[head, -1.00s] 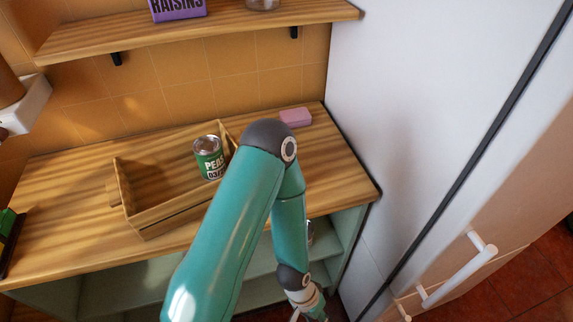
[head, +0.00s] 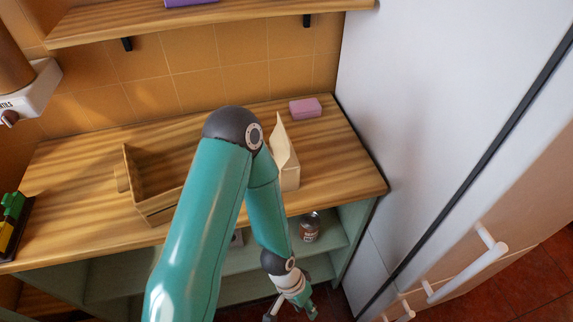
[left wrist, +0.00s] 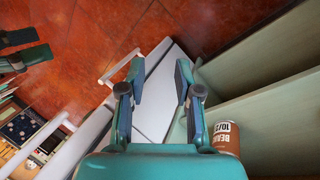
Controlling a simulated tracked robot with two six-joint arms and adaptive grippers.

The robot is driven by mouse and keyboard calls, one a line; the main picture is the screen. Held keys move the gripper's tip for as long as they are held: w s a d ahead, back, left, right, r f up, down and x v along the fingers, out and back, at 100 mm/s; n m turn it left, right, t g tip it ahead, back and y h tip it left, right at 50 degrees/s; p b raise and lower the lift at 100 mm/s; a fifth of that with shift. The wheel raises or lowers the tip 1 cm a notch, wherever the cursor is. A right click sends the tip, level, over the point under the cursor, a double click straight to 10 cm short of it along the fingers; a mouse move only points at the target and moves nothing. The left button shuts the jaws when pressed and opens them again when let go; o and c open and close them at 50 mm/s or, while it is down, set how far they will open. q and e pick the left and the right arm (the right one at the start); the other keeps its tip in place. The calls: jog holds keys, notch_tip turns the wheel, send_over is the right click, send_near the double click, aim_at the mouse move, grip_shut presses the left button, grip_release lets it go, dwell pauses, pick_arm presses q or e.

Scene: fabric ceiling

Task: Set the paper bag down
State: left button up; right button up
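A cream paper bag (head: 288,174) with a pointed top flap stands on the wooden counter, right of my left arm's elbow. The arm covers its left side in the head view. My left gripper (head: 291,308) is low in front of the counter, well below the bag and apart from it. In the left wrist view its two fingers (left wrist: 157,84) are spread with nothing between them. Two dark teal fingers at the left edge of that view look like my right gripper (left wrist: 22,48), parted and empty. The right gripper does not show in the head view.
A wooden tray (head: 152,209) stands on the counter (head: 80,215), left of my arm. A pink block (head: 306,107) lies at the back right. A can (head: 310,227), labelled as beans in the wrist view (left wrist: 226,139), stands on the shelf below. A tall white fridge (head: 425,110) bounds the right.

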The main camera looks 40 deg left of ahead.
pick_arm(q)
jog(key=s+d+r+m+g+b, duration=0.2)
jog(key=m, duration=0.5)
jog(key=m+t+y+b, duration=0.7)
jog(key=m+t+y, duration=0.6)
jog(key=m+y, duration=0.5)
send_near(284, 138)
jog(key=shift+m+h, duration=0.4)
jog(key=shift+h, duration=0.3)
jog(key=w+a, duration=0.1)
jog(key=w+a+r, duration=0.1)
jog(key=w+a, duration=0.1)
jog(key=shift+w+a, duration=0.15)
jog(key=shift+a, duration=0.2)
jog(key=p+x, duration=0.1)
jog(key=x, duration=0.4)
jog(key=shift+a, duration=0.1)
jog(key=shift+w+a+f+p, duration=0.2)
jog(key=shift+a+p, duration=0.1)
jog(key=shift+a, duration=0.1)
grip_shut()
